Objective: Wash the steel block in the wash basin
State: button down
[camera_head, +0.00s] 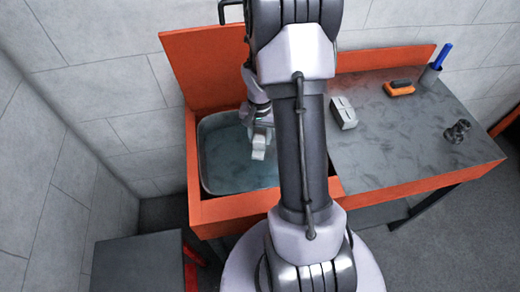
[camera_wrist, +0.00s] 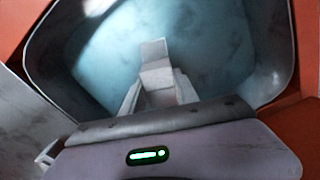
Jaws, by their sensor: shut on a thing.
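The wash basin (camera_head: 212,180) is a dark-rimmed tub of bluish water set in the left end of the orange bench. My gripper (camera_head: 261,136) reaches down into the basin area. It is shut on a pale grey block, the steel block (camera_head: 258,154), which sticks out beyond the fingertips. In the wrist view the block (camera_wrist: 153,50) shows between the fingers of my gripper (camera_wrist: 158,85), against the water of the basin (camera_wrist: 272,45). I cannot tell whether the block touches the water. The fingers hide part of it.
A pale grey grooved piece (camera_head: 343,112) lies on the dark bench top (camera_head: 390,150). Farther right are an orange-and-black tool (camera_head: 399,88), a grey cup (camera_head: 430,75) with a blue item, and a dark metal fitting (camera_head: 457,131). An orange panel (camera_head: 205,70) rises behind the basin.

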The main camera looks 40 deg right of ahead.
aim_at(260, 135)
jog(key=shift+r+p, duration=1.9)
jog(key=shift+r, duration=1.1)
jog(key=shift+r, duration=0.1)
notch_tip(260, 135, up, 4)
jog(key=p, duration=0.3)
